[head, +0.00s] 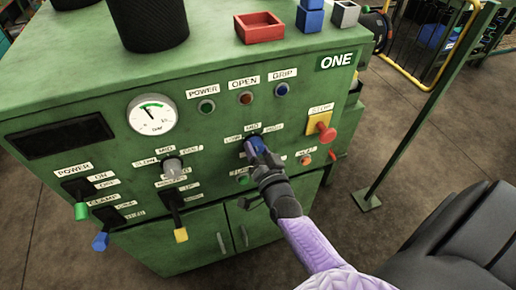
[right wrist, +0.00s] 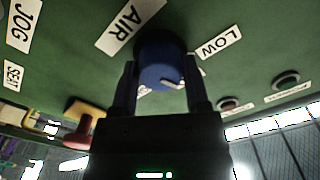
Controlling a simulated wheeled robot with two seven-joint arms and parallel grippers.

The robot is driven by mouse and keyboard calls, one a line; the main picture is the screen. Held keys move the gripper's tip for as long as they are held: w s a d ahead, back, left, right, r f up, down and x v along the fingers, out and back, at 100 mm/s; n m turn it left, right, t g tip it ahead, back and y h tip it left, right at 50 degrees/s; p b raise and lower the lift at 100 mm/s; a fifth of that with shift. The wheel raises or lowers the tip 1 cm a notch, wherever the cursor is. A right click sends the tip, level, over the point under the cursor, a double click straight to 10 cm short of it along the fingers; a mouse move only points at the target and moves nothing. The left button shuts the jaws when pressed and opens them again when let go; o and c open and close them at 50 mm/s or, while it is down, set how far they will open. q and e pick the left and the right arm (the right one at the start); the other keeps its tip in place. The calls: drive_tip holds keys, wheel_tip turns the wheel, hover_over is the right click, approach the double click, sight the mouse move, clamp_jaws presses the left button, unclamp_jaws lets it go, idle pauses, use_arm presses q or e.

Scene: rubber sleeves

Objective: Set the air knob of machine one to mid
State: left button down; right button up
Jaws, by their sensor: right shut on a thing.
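Machine one is a green cabinet (head: 220,65) with a "ONE" sign on its front, at the right of the panel top. Its blue air knob (head: 259,144) sits below a "MID" label on the front panel. In the right wrist view the blue knob (right wrist: 160,66) is close up, with "AIR" and "LOW" labels beside it. My right gripper (head: 257,151) is shut on the knob, one finger on each side. A pale mark shows on the knob's near face, but which setting it points to I cannot tell. My left gripper is not in view.
A grey knob (head: 172,165) is to the left, under the gauge (head: 153,114). A red stop button (head: 327,133) is to the right. Several levers with coloured tips hang at the lower left. A red tray (head: 260,27) and blue blocks stand on top. A green post (head: 425,105) stands at the right.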

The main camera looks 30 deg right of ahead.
drive_tip(key=shift+m, duration=1.5)
drive_tip(key=o, duration=1.3)
drive_tip(key=shift+c, duration=0.2)
drive_tip(key=p+v, duration=0.2)
drive_tip(key=v, duration=0.8)
